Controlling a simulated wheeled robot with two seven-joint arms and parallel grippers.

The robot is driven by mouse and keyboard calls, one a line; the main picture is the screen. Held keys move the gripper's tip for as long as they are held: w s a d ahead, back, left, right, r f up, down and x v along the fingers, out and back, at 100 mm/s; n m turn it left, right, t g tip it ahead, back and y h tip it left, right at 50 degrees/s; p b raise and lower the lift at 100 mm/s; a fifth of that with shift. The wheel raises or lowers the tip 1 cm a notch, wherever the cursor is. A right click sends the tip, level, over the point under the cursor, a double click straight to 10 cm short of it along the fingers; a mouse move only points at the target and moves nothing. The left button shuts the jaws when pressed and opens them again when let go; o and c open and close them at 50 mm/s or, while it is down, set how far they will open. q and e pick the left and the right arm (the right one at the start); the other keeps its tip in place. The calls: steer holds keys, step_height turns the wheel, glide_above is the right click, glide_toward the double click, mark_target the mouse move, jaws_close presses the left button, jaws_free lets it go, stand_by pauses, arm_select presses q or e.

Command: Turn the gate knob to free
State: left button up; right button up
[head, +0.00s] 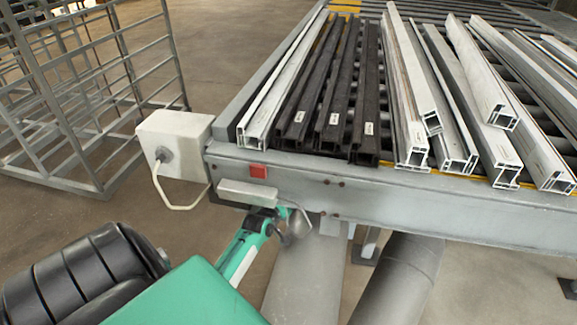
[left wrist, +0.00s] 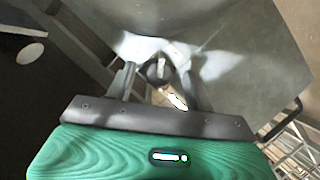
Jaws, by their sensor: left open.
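The gate knob (left wrist: 157,73) shows in the left wrist view as a small dark round part with a pale pointer-like strip (left wrist: 176,99) beside it. It sits against a grey metal face, between the two fingers of my left gripper (left wrist: 158,88). The fingers are apart, one on each side of the knob. I cannot tell whether either touches it. In the head view my left gripper (head: 288,222) is just below the bench's front rail, near its left corner, where the knob cannot be made out clearly. My right gripper is in neither view.
The bench's grey front rail (head: 430,195) overhangs my gripper, with white and black profiles (head: 325,95) lying above. A white box (head: 172,140) with a cable hangs at the corner. Thick grey legs (head: 305,275) stand below. A wire rack (head: 85,100) is at left.

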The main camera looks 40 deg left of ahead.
arm_select(q)
steer(key=shift+w+a+f, duration=0.2)
steer(key=shift+w, duration=0.35)
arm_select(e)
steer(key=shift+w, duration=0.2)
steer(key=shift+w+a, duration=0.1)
arm_select(q)
steer(key=c, duration=1)
steer(key=shift+o, duration=0.2)
